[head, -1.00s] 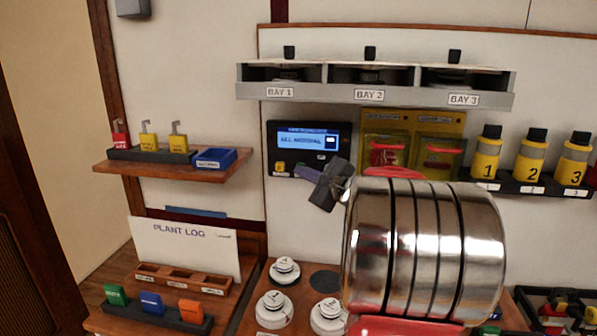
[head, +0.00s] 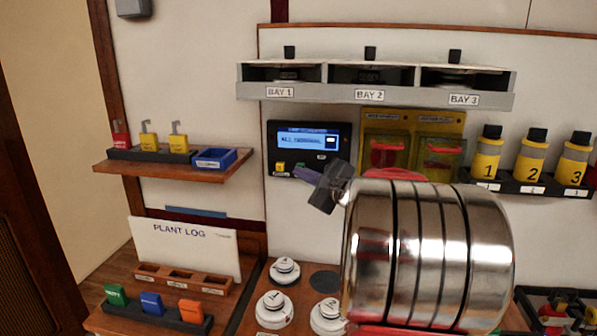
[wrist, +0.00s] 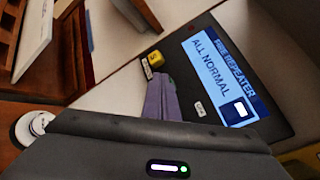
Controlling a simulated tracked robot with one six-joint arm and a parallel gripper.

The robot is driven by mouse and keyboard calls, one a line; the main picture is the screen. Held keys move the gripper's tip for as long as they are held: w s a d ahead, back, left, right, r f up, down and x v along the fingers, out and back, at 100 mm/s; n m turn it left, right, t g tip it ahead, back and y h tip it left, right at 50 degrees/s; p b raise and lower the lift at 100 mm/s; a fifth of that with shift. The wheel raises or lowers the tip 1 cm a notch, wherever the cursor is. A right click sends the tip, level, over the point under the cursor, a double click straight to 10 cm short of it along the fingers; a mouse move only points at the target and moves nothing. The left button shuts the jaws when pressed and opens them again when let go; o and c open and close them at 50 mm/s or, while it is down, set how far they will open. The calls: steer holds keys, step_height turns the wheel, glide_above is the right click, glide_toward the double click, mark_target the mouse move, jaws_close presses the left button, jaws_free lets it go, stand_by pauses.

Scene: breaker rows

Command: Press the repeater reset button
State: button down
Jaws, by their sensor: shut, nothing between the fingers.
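The fire repeater (head: 309,149) is a dark wall panel with a lit blue display. In the wrist view the display (wrist: 222,75) reads "ALL NORMAL". A yellow button (head: 280,168) sits at the panel's lower left; it also shows in the wrist view (wrist: 155,60). Its lettering is too small to read. My gripper (head: 297,171) has its purple fingers shut and empty, pointing at the panel. In the wrist view the fingertips (wrist: 158,78) are close beside the yellow button. I cannot tell whether they touch it or the panel.
Bay shelves (head: 375,95) are above the panel. Yellow call-point covers (head: 413,140) hang to its right. A shelf with padlocks and a blue tray (head: 221,159) is to the left. White round detectors (head: 274,309) stand on the counter below.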

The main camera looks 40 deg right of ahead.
steer(key=s+a, duration=0.1)
steer(key=a, duration=0.1)
steer(key=s+a, duration=0.2)
steer(key=shift+s+a, duration=0.3)
stand_by(0.3)
stand_by(0.8)
steer(key=s+a+f+n+g+y, duration=0.35)
steer(key=a+f+n, duration=0.3)
steer(key=a, duration=0.35)
steer(key=s+a+f+n+g+y, duration=0.2)
steer(key=s+a+f+n+g, duration=0.35)
steer(key=a+f, duration=0.35)
steer(key=s+a+f+n+g+h, duration=0.2)
steer(key=s+a+n+g+h, duration=0.2)
steer(key=s+a+n, duration=0.65)
steer(key=s+a+r+n+t, duration=0.1)
steer(key=s+a+r+n, duration=0.1)
steer(key=a+n, duration=0.3)
steer(key=shift+a+r+t, duration=0.3)
steer(key=shift+a+r, duration=0.35)
steer(key=shift+a, duration=0.15)
